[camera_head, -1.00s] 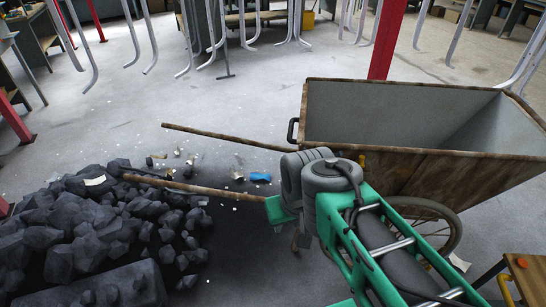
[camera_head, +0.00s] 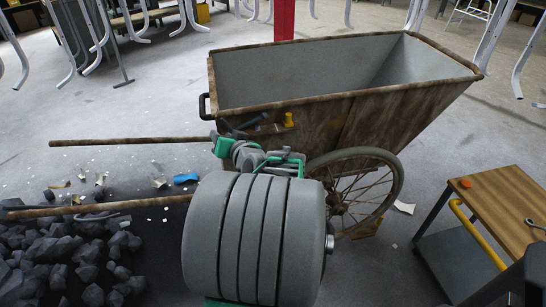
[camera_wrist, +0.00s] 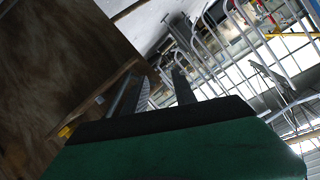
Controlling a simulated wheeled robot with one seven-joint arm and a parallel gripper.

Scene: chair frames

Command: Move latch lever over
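The latch lever appears to be the small yellow-handled part (camera_head: 288,119) on the near side of the rusty cart (camera_head: 370,120), below its rim. A yellow piece (camera_wrist: 66,131) also shows at the lower left in the wrist view, beside the brown panel. My gripper (camera_head: 248,124) is near the cart's left end, left of the yellow handle, partly hidden by my own arm. In the wrist view my gripper (camera_wrist: 157,82) has its two fingers apart with nothing between them. The fingers look apart from the yellow piece. The lever's pivot and exact position cannot be made out.
The cart has a large spoked wheel (camera_head: 355,190) and two long wooden handles (camera_head: 130,141). Dark coal lumps (camera_head: 60,250) lie at lower left. A wooden-topped trolley (camera_head: 505,205) stands at right. A blue scrap (camera_head: 186,178) lies on the floor.

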